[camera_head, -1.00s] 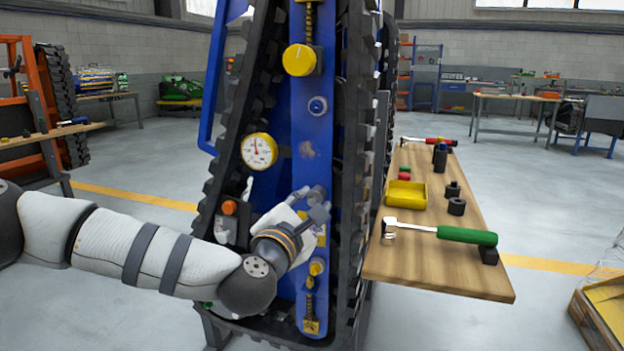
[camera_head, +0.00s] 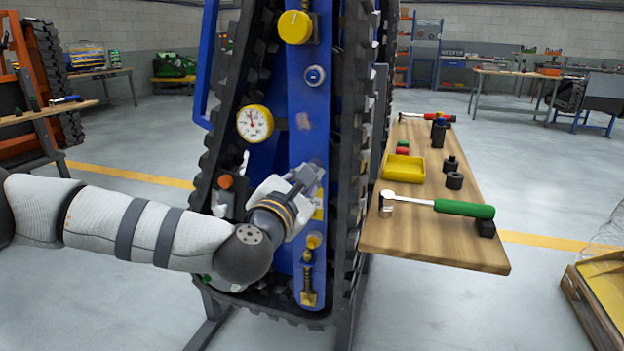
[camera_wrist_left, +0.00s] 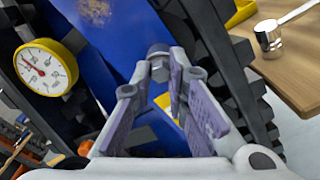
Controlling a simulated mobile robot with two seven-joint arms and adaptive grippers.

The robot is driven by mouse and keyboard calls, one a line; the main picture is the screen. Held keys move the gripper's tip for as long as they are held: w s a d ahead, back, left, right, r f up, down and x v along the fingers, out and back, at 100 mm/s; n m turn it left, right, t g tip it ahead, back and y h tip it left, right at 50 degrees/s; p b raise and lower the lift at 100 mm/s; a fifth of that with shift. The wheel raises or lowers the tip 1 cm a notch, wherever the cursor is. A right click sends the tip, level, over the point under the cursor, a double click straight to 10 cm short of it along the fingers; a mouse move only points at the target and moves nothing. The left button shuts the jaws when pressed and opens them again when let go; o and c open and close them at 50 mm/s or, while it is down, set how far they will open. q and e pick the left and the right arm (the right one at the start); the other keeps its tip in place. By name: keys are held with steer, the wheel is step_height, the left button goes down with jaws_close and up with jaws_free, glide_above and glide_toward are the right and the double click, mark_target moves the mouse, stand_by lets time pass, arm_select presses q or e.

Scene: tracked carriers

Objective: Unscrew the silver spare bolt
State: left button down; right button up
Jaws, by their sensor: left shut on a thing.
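The silver spare bolt (camera_wrist_left: 158,64) sits in the blue side plate (camera_head: 308,110) of the upright tracked carrier. In the left wrist view its grey head shows between my fingertips. My left gripper (camera_head: 310,178) is at the plate, below the round blue-ringed fitting, and it also shows in the left wrist view (camera_wrist_left: 160,72). Its fingers are shut on the silver spare bolt. In the head view the fingers mostly hide the bolt. My right gripper is in no view.
A yellow-rimmed gauge (camera_head: 255,123) and a yellow knob (camera_head: 295,27) are above my gripper. Black track (camera_head: 345,180) runs close on the right. A wooden shelf (camera_head: 430,240) on the right holds a green-handled tool (camera_head: 464,208), a yellow tray (camera_head: 404,168) and black sockets.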

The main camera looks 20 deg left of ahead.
arm_select(q)
steer(key=n+b, duration=0.2)
steer(key=n, duration=0.3)
steer(key=n+b, duration=0.3)
steer(key=n, duration=0.2)
steer(key=n+b, duration=0.3)
steer(key=n, duration=0.2)
steer(key=shift+s, duration=0.25)
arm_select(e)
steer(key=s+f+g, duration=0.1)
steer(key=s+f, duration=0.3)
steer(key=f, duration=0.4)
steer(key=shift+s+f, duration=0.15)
arm_select(q)
steer(key=shift+s, duration=0.1)
steer(key=shift+s, duration=1.8)
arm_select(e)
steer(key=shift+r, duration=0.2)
